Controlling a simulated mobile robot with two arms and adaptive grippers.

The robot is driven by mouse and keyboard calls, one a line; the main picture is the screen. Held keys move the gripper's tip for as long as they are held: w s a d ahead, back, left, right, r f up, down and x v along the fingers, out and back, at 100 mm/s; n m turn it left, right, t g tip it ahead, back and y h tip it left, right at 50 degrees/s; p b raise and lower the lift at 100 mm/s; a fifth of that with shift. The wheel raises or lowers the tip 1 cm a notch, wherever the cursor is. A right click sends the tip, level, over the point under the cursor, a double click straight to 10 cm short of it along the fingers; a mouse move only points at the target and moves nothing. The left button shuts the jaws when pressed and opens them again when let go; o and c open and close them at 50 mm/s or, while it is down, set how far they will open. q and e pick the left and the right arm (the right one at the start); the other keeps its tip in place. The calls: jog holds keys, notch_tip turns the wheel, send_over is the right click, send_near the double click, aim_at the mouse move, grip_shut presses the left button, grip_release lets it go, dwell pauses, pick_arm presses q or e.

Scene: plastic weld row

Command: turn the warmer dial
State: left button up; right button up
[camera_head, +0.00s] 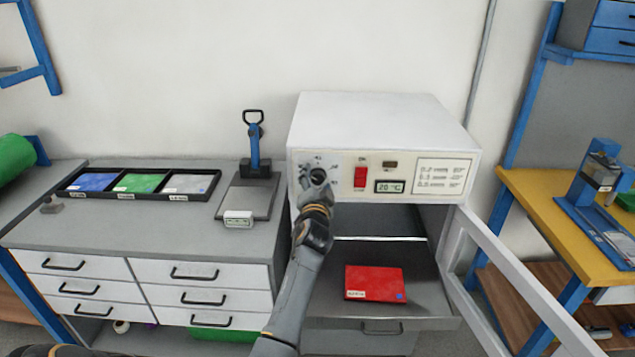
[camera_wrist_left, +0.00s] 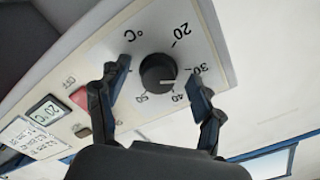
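The warmer (camera_head: 385,115) is a white box with a control panel. Its black dial (camera_head: 318,176) sits at the panel's left; in the left wrist view the dial (camera_wrist_left: 158,73) has a white mark pointing between 30 and 40. My left gripper (camera_head: 314,192) is open in front of the dial. In the left wrist view its fingers (camera_wrist_left: 158,76) stand on either side of the dial, with gaps showing between them and it. The display (camera_head: 389,186) reads 20 °C. My right gripper is not in view.
A red switch (camera_head: 360,177) sits right of the dial. The warmer's door (camera_head: 520,275) stands open at the right, and a red sheet (camera_head: 375,283) lies on the shelf below. A bench (camera_head: 140,232) with a sheet tray (camera_head: 65,192) and scale-like device (camera_head: 246,196) is at left.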

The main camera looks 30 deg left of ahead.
pick_arm(q)
jog(key=shift+s+d, duration=0.1)
jog(key=shift+s+d, duration=0.15)
jog(key=v, duration=1.1)
jog(key=shift+s, duration=0.25)
